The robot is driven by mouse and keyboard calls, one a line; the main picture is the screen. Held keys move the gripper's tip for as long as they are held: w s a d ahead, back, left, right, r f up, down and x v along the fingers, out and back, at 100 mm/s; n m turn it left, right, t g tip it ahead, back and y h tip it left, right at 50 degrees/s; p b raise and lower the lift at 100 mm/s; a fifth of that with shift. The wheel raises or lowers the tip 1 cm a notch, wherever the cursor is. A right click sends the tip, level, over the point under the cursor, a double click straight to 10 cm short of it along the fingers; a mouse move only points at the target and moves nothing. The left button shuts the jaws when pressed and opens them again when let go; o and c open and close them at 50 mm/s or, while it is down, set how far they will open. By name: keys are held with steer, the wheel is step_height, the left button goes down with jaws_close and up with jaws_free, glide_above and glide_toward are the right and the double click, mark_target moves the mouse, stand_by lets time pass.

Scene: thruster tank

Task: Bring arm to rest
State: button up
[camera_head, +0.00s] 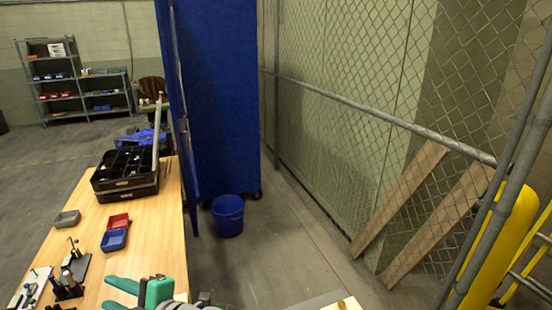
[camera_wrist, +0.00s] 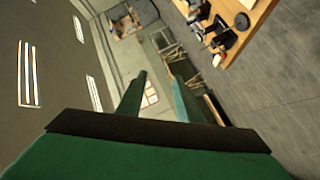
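My gripper (camera_head: 110,294) shows at the bottom of the head view, over the near part of the wooden table (camera_head: 150,238). Its two green fingers point left and stand apart with nothing between them. In the wrist view the fingers (camera_wrist: 160,83) also stand apart and empty, with the far wall and shelving beyond. Most of my arm is out of frame.
On the table are a black bin (camera_head: 127,186), a red tray (camera_head: 118,221), a blue tray (camera_head: 114,240), a grey tray (camera_head: 67,219) and small tools (camera_head: 72,272). A blue partition (camera_head: 222,90), bucket (camera_head: 228,216) and mesh fence (camera_head: 350,110) stand beyond. Floor between is clear.

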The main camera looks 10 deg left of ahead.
steer(key=w+d+r+m+t+y, duration=0.1)
steer(key=w+d+r+m+t, duration=0.2)
steer(key=w+d+m+t, duration=0.65)
steer(key=s+d+f+m+t+h, duration=0.3)
steer(key=d+f+m+t+h, duration=0.3)
steer(key=d+f+m+h, duration=0.65)
steer(key=s+d+f+m+h, duration=0.3)
steer(key=s+d+f+m, duration=0.3)
steer(key=s+d+f, duration=0.45)
steer(key=s+d+f+g, duration=0.1)
steer(key=s+d+f, duration=0.1)
steer(key=s+d, duration=0.2)
steer(key=s+d+f+g+h, duration=0.1)
steer(key=s+d, duration=0.4)
steer(key=s, duration=0.6)
steer(key=shift+s+d+f+n+g, duration=0.2)
steer(key=shift+d+f+n+g, duration=0.15)
steer(key=shift+f, duration=0.3)
